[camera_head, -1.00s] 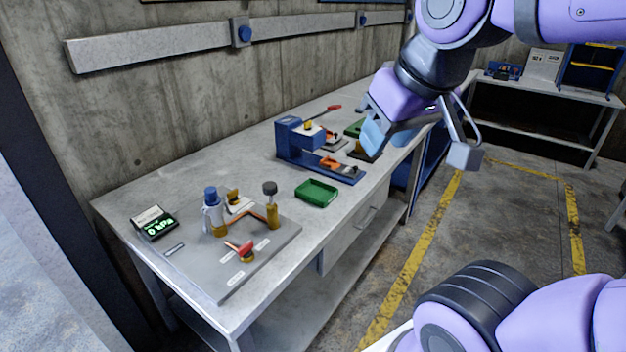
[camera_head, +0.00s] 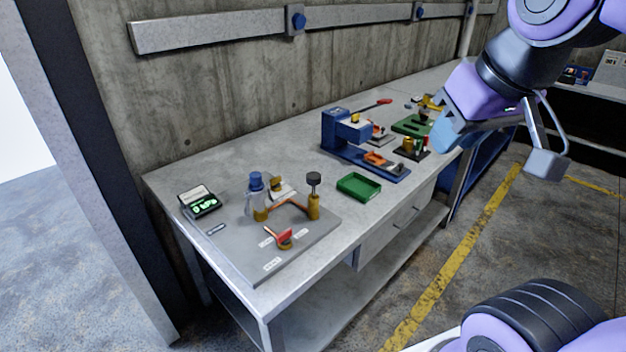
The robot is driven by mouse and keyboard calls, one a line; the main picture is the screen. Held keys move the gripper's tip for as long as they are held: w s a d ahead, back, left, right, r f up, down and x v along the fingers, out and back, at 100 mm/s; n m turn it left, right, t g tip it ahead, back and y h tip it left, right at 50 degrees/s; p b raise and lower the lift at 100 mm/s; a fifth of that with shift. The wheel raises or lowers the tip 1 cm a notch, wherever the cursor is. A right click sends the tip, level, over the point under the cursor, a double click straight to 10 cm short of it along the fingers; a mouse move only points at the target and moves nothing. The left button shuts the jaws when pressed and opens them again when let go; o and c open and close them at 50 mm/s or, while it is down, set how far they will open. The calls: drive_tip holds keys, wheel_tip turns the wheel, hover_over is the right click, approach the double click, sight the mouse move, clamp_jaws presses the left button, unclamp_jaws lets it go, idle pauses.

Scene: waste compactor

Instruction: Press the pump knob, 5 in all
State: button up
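A grey pump board (camera_head: 250,254) lies flat on the near end of the workbench. On it a dark round pump knob (camera_head: 314,178) tops a brass cylinder (camera_head: 313,207) at the board's right side. A copper-coloured pipe runs from there toward a blue-capped bottle (camera_head: 256,187). A red lever (camera_head: 281,237) sits at the board's front. A small gauge (camera_head: 198,201) with green digits stands at the left; its reading is too small to be sure of. My gripper (camera_head: 508,143) is in the air at upper right, fingers spread and empty, well away from the knob.
The workbench (camera_head: 228,148) runs along a concrete wall. A green tray (camera_head: 359,186) sits right of the board, with a blue press (camera_head: 345,139) behind it. Several small fixtures stand farther back. The floor in front, with a yellow line (camera_head: 457,255), is clear.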

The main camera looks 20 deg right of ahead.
clamp_jaws()
idle(1.5)
